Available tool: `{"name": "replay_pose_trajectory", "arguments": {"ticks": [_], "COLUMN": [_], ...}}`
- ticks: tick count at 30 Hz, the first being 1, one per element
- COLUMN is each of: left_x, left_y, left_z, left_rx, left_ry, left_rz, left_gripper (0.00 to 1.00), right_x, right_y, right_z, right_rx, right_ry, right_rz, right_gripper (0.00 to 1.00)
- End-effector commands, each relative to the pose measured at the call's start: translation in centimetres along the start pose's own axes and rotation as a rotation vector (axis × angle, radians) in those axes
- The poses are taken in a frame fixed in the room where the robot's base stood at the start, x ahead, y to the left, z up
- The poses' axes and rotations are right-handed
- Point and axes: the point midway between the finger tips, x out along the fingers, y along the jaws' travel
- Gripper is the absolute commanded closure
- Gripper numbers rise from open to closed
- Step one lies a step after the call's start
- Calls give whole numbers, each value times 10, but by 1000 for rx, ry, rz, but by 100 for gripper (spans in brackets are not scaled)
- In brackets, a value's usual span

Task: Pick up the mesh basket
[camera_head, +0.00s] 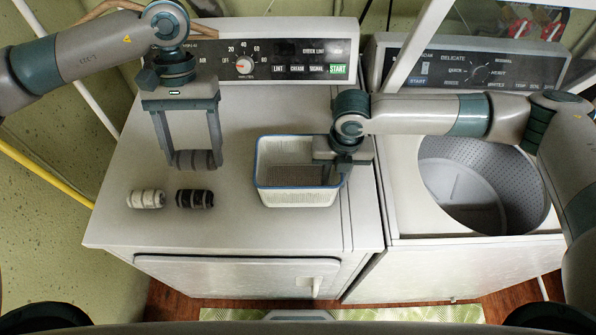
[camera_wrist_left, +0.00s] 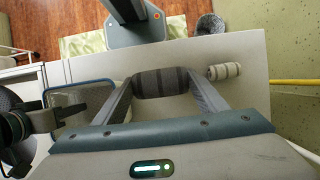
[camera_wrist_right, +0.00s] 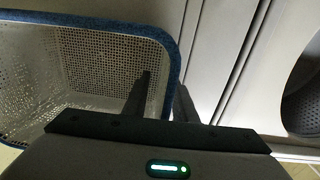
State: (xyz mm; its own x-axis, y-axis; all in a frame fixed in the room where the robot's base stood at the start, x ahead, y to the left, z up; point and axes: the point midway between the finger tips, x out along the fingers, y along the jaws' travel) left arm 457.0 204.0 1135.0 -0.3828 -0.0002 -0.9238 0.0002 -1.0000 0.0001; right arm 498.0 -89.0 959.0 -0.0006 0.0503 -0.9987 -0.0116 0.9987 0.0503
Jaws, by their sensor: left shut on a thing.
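The mesh basket (camera_head: 297,197) is white with a blue rim and stands upright on the dryer top; the part of its inside I see is empty. My right gripper (camera_head: 340,172) is at its right rim. In the right wrist view the basket (camera_wrist_right: 100,60) has one finger of my right gripper (camera_wrist_right: 160,90) inside its wall and the other outside, with a gap between them. My left gripper (camera_head: 188,150) is shut on a grey striped roll (camera_head: 194,160), left of the basket. The roll (camera_wrist_left: 163,83) spans between its fingers in the left wrist view.
A pale roll (camera_head: 146,199) and a dark striped roll (camera_head: 194,198) lie on the dryer top (camera_head: 230,222) left of the basket. The dryer control panel (camera_head: 285,60) stands behind. Right of it is a washer with an open drum (camera_head: 470,185).

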Motion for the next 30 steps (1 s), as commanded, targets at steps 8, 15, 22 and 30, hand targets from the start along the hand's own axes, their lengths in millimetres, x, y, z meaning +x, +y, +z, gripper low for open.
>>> {"name": "replay_pose_trajectory", "arguments": {"ticks": [8, 15, 22, 30], "left_x": [0, 0, 0, 4], "left_y": [0, 0, 0, 0], "left_z": [0, 0, 0, -2], "left_rx": [0, 0, 0, 0], "left_ry": [0, 0, 0, 0], "left_rz": [0, 0, 0, 0], "left_gripper": [56, 56, 56, 56], "right_x": [0, 0, 0, -4], "right_y": [0, 0, 0, 0], "right_z": [0, 0, 0, 1], "right_rx": [0, 0, 0, 0], "right_ry": [0, 0, 0, -1], "right_rz": [0, 0, 0, 0], "right_gripper": [75, 100, 100, 100]}}
